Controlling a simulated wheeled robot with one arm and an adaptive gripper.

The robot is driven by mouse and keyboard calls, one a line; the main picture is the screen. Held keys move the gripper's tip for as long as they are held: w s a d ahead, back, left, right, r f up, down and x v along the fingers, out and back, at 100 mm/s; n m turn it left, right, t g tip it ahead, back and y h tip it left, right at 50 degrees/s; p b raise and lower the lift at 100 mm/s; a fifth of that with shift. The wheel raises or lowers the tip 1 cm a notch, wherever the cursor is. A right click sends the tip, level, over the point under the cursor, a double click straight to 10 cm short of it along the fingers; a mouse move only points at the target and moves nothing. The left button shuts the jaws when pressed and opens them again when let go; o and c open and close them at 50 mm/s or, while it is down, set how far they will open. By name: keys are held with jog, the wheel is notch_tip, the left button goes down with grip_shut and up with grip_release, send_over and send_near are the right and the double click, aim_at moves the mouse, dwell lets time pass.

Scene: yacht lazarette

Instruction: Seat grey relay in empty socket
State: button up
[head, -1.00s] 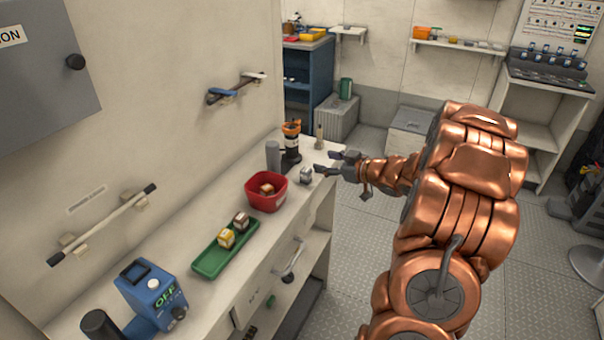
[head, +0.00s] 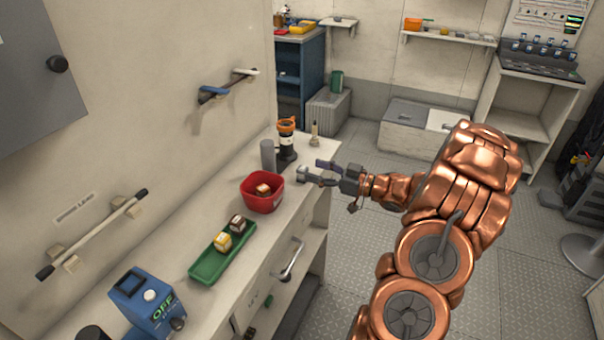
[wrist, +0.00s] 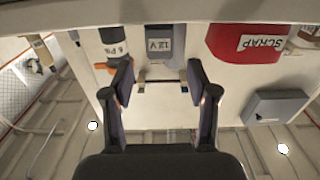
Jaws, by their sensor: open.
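The small grey relay (head: 302,173) sits on the bench top near its front edge, right of the red bin. My gripper (head: 320,171) is open, with its fingertips close to the relay, one finger partly covering it. A console (head: 540,58) with a row of small dark blocks stands at the back right. An empty socket cannot be made out.
The red bin (head: 262,204), labelled SCRAP in the wrist view, holds a brown block. A green tray (head: 208,268) holds two blocks. A blue box (head: 147,302) is nearer.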

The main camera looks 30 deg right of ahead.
aim_at(303, 168)
jog(key=shift+f+p+x, duration=0.2)
jog(key=shift+p+x, duration=0.15)
jog(key=shift+x, duration=0.85)
jog(key=shift+f+p+x, duration=0.2)
jog(key=shift+p+x, duration=0.1)
jog(key=shift+x, duration=0.9)
jog(key=shift+c, duration=0.3)
grip_shut()
jog(key=shift+r, duration=0.1)
jog(key=shift+r+b, duration=0.4)
jog(key=shift+r, duration=0.5)
jog(key=shift+s+d+r+b, duration=0.2)
jog(key=shift+s+r+b, duration=0.15)
jog(key=shift+s+r, duration=0.4)
jog(key=s+d+r+b, duration=0.1)
jog(key=s+d+b, duration=0.1)
jog(key=s, duration=1.2)
jog(key=shift+d+r+b, duration=0.3)
jog(key=shift+d, duration=0.3)
